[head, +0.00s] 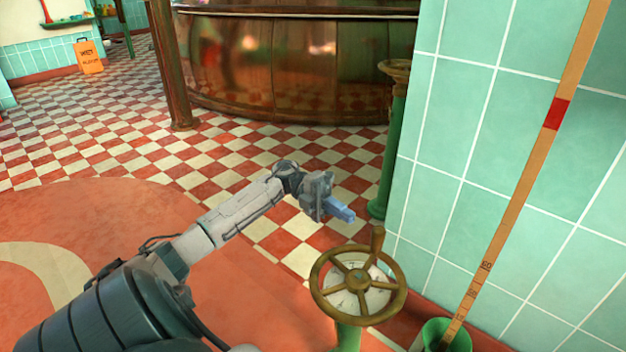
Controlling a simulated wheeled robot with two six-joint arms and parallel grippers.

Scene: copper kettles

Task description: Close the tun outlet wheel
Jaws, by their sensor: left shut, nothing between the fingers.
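The outlet wheel (357,285) is a round brass handwheel with spokes over a pale marked dial, standing on a green post at lower centre-right. A knob sticks up from its far rim. My left gripper (343,214) is shut with nothing in it. Its blue fingertips point right, above and beyond the far left side of the wheel, and look apart from it. My right gripper is not in view.
A green-tiled wall (450,130) stands close on the right. A wooden dipstick (515,190) leans there in a green holder (446,336). A green post with a brass top (395,70) stands behind the wheel. A large copper vessel (290,65) fills the back. Open chequered floor lies left.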

